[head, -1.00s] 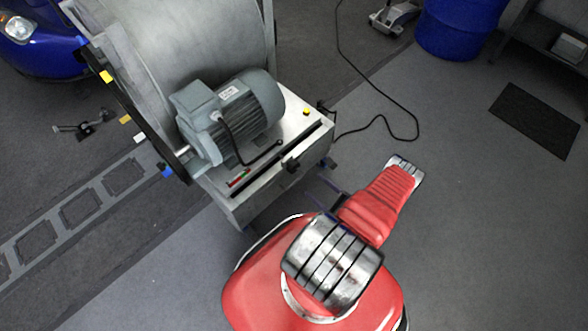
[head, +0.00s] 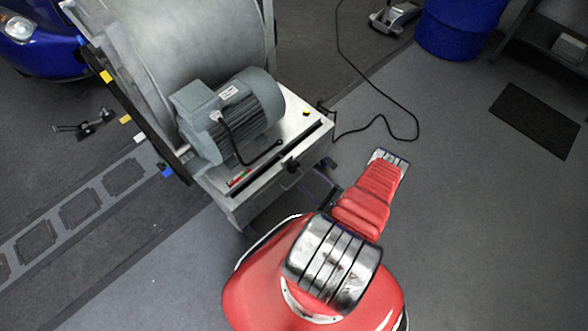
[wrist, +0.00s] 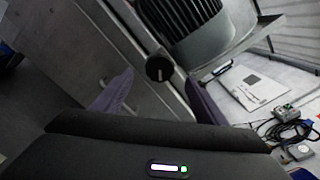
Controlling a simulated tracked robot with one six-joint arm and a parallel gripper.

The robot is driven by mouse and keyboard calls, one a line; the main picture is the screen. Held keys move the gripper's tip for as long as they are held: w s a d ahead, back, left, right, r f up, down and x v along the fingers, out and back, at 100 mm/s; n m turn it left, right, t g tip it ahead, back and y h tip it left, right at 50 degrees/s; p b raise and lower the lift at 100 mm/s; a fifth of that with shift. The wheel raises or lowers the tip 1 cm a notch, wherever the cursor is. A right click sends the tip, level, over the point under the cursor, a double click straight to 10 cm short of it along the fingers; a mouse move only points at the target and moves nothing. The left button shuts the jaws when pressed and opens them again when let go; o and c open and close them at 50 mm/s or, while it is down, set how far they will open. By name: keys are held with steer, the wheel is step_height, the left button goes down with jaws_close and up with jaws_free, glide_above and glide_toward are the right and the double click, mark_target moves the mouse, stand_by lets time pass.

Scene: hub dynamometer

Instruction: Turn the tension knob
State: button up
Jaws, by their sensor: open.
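The tension knob is a round black knob with a pale line across its face. It shows in the wrist view (wrist: 159,69) on a grey metal panel, and in the head view as a dark knob (head: 291,165) on the front edge of the machine. My gripper (wrist: 159,78) is open, with one dark purple finger on each side of the knob in the picture. I cannot tell whether the fingers reach around it or stop short, and no contact shows. In the head view my arm mostly hides the gripper.
A grey motor (head: 233,115) sits on the machine's deck beside a large drum (head: 185,45). A black cable (head: 385,120) lies on the floor to the right. A blue barrel (head: 458,28) stands at the back. The floor right of my arm is clear.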

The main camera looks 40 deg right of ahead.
mark_target(295, 169)
steer(key=shift+w+a, duration=0.15)
steer(key=shift+w, duration=4.55)
